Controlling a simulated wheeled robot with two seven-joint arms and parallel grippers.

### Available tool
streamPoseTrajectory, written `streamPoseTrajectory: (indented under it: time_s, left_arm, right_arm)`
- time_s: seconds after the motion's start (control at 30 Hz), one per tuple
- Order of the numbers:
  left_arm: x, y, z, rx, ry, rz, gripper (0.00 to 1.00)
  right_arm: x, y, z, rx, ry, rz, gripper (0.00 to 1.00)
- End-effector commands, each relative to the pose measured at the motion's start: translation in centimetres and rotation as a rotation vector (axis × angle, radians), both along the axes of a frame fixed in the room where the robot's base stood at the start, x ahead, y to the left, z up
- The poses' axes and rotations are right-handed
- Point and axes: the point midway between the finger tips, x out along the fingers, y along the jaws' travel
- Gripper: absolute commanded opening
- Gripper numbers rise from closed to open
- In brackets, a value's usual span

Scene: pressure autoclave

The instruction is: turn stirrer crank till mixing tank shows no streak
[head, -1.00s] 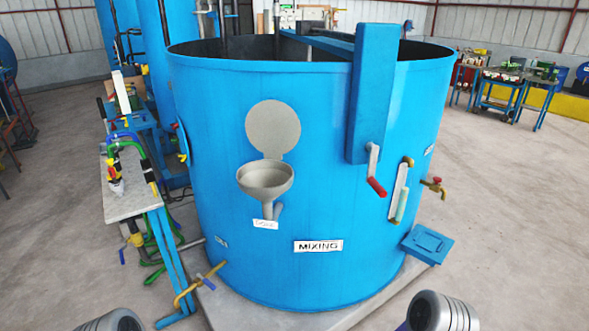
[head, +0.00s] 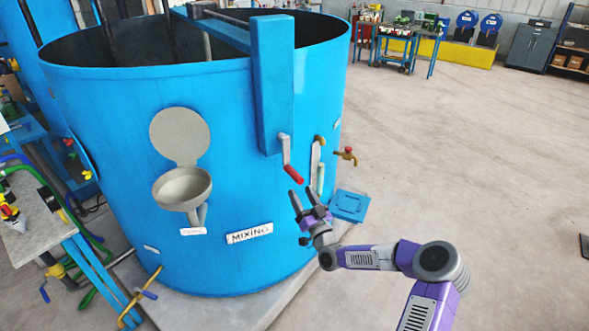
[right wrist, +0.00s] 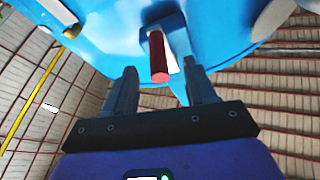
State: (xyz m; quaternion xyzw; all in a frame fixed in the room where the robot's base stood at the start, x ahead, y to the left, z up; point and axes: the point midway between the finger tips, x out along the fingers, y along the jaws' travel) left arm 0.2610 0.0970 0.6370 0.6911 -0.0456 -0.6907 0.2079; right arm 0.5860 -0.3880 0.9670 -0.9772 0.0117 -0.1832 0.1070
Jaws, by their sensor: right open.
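The blue mixing tank (head: 110,110) stands open-topped at the left and centre of the head view, with a MIXING label (head: 250,234). The stirrer crank has a grey arm (head: 283,148) and a red handle (head: 293,174), below a blue box column on the tank's front. My right gripper (head: 297,213) is open and empty, a little below the red handle and apart from it. In the right wrist view the red handle (right wrist: 158,56) appears beyond and between the open fingers (right wrist: 162,85). The tank's contents are hidden. My left gripper is not in view.
A sight tube (head: 319,172) and a brass tap (head: 346,155) sit just right of the crank. A grey dosing funnel (head: 183,186) sticks out at the left. A blue box (head: 350,206) lies at the tank's foot. The floor at right is clear.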

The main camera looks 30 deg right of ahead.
Motion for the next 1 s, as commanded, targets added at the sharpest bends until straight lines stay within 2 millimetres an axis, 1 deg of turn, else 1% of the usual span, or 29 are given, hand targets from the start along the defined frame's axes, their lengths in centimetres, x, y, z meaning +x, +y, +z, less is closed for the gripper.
streamPoseTrajectory:
  time_s: [0.03,0.13,0.4,0.53,0.7,0.93,0.97,1.0]
  left_arm:
    - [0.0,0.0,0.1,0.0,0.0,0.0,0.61]
    - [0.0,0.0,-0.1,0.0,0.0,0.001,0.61]
    - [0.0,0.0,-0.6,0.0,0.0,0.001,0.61]
    - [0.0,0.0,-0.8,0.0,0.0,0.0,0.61]
    - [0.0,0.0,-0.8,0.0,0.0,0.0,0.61]
    - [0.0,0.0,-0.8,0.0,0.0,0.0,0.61]
    - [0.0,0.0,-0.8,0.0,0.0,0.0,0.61]
    - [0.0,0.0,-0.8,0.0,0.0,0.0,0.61]
  right_arm:
    - [0.0,-0.5,0.6,-0.008,-0.016,-0.01,0.56]
    - [0.8,-0.8,1.2,-0.013,-0.029,-0.015,0.56]
    - [4.7,-0.9,2.7,-0.01,-0.025,-0.012,0.56]
    - [6.0,-1.0,3.1,-0.011,-0.024,-0.012,0.56]
    - [6.7,-1.1,3.4,-0.01,-0.021,-0.012,0.56]
    - [6.8,-1.1,3.5,-0.01,-0.021,-0.012,0.56]
    - [6.8,-1.1,3.5,-0.01,-0.02,-0.012,0.54]
    - [6.8,-1.1,3.5,-0.01,-0.02,-0.012,0.48]
